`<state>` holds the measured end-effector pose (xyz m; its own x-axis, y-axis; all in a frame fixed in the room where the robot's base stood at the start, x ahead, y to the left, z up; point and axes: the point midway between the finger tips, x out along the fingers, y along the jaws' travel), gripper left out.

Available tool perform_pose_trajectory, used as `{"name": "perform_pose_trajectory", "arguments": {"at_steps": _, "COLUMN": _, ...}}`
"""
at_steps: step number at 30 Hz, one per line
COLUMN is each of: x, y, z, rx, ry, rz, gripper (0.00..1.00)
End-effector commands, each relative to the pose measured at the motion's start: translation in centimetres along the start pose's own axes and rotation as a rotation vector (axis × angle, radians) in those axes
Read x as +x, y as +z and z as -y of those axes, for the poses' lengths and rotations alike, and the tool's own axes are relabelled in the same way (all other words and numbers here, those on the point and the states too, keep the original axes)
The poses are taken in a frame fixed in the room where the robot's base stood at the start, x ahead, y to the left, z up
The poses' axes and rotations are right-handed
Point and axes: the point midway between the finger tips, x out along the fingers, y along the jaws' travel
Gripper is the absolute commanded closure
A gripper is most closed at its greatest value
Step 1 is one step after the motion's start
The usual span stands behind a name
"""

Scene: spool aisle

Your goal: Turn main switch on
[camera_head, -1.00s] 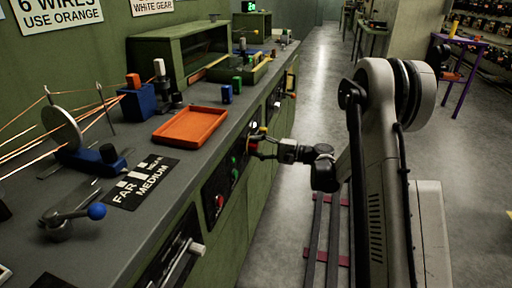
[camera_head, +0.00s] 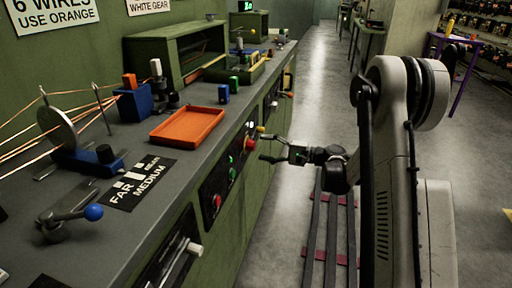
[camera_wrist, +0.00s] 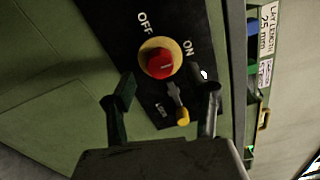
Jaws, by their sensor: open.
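The round red switch knob (camera_wrist: 158,62) sits on a yellow ring on a black panel, between the labels OFF and ON. A pale mark shows on its face; I cannot tell which label it points to. In the head view the red knob (camera_head: 250,144) is on the front of the bench. My gripper (camera_head: 268,147) is open and empty, just in front of the knob and apart from it. In the wrist view the fingers of my gripper (camera_wrist: 165,84) stand on either side, below the knob.
A grey lever with a yellow tip (camera_wrist: 181,112) sticks out beside the knob, between my fingers in the wrist view. A small white light (camera_wrist: 204,74) is near ON. Green and red buttons (camera_head: 217,200) lie nearer along the panel.

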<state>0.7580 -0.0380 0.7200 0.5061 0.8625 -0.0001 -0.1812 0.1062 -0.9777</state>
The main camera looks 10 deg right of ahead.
Motion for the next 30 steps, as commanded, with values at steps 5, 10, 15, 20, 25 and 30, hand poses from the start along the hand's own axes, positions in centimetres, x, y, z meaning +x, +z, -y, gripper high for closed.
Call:
{"name": "perform_pose_trajectory", "arguments": {"at_steps": 5, "x": -3.7, "y": -0.1, "z": 0.0, "rx": 0.000, "ry": 0.000, "rz": -0.003, "gripper": 0.48}}
{"name": "perform_pose_trajectory", "arguments": {"at_steps": 10, "x": -6.1, "y": -0.1, "z": 0.0, "rx": 0.000, "ry": 0.000, "rz": -0.002, "gripper": 0.48}}
{"name": "perform_pose_trajectory", "arguments": {"at_steps": 15, "x": -7.2, "y": 0.0, "z": 0.0, "rx": 0.000, "ry": 0.000, "rz": 0.000, "gripper": 0.48}}
{"name": "perform_pose_trajectory", "arguments": {"at_steps": 20, "x": -7.3, "y": 0.0, "z": 0.0, "rx": 0.000, "ry": 0.000, "rz": 0.000, "gripper": 0.48}}
{"name": "perform_pose_trajectory", "arguments": {"at_steps": 25, "x": -7.3, "y": 0.0, "z": 0.0, "rx": 0.000, "ry": 0.000, "rz": 0.000, "gripper": 0.48}}
{"name": "perform_pose_trajectory", "arguments": {"at_steps": 30, "x": -7.3, "y": 0.0, "z": 0.0, "rx": 0.000, "ry": 0.001, "rz": 0.000, "gripper": 0.48}}
